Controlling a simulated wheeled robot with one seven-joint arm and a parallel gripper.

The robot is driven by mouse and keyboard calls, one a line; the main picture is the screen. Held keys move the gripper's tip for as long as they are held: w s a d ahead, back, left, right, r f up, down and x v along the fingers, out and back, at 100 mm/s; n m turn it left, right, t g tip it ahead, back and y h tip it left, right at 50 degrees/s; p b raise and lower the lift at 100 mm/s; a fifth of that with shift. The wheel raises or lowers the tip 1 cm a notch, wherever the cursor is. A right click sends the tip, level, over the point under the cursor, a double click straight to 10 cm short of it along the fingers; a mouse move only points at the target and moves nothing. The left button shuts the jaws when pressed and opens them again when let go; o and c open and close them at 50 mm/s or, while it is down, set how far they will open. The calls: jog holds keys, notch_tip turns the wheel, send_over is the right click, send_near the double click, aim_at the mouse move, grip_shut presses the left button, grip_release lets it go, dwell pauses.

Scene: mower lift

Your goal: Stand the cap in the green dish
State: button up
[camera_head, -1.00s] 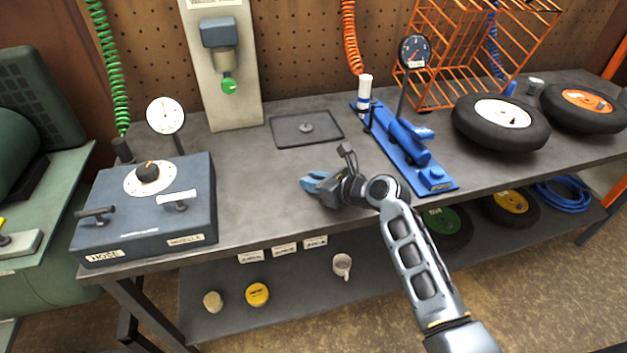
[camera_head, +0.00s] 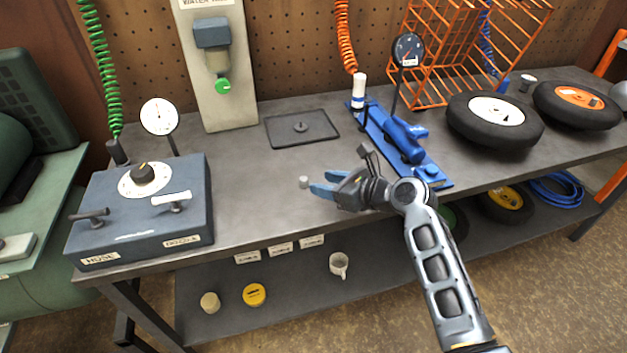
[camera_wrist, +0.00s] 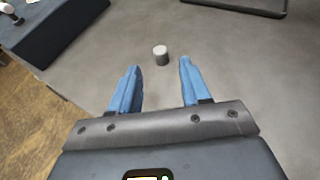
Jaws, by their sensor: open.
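A small pale grey cylinder, which looks like the cap (camera_head: 304,182), stands upright on the bench top near the front edge. It also shows in the wrist view (camera_wrist: 160,54), just beyond the fingertips and roughly centred between them. My gripper (camera_head: 323,183) is open, its two blue fingers pointing left towards the cap. In the wrist view the gap between the fingers (camera_wrist: 160,66) is empty, and neither finger touches the cap. I see no green dish in either view.
A dark flat tray (camera_head: 278,138) with a knob-like piece lies behind the cap. A blue-grey control box (camera_head: 138,215) stands at left. A blue pump (camera_head: 410,150) lies right of my gripper, near two tyres (camera_head: 460,120). Bench between box and gripper is clear.

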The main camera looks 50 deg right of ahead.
jog(key=v, duration=0.6)
